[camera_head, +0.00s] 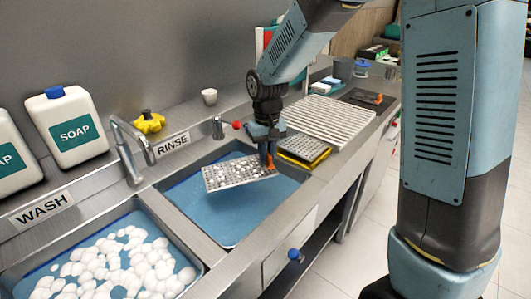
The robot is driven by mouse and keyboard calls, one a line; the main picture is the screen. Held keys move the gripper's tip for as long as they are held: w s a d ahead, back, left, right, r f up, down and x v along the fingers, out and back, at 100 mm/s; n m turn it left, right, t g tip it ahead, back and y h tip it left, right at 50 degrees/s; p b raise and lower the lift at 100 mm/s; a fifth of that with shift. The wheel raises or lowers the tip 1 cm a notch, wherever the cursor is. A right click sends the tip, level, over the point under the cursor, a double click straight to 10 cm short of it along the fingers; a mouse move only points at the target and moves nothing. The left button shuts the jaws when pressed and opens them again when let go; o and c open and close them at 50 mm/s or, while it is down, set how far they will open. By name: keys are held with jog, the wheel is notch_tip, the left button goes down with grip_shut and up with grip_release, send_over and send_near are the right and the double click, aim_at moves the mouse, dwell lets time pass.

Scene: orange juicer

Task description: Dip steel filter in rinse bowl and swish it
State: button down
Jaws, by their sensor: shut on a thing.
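The steel filter (236,174) is a flat, perforated grey plate with white spots on it. My gripper (268,160), with orange fingertips, is shut on the filter's right end. The filter extends left from the fingers, tilted, over the rinse bowl (198,227), a sunken basin with blue water beside the RINSE label (173,143). The filter appears above the water; I cannot tell whether its lower edge touches it.
The wash basin (192,262) with white foam lies at the lower left. Taps (125,150) stand behind the basins. A yellow-edged perforated tray (303,150) and a ribbed drying rack (330,120) lie to the right. Soap bottles (66,127) stand at left.

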jog(key=shift+s+a+f, duration=0.1)
jog(key=shift+f, duration=8.65)
jog(key=shift+w+d, duration=0.75)
jog(key=shift+w, duration=0.1)
jog(key=shift+s+a, duration=1.45)
jog(key=shift+s, duration=0.2)
jog(key=shift+w+d, duration=1.45)
jog(key=shift+w, duration=0.2)
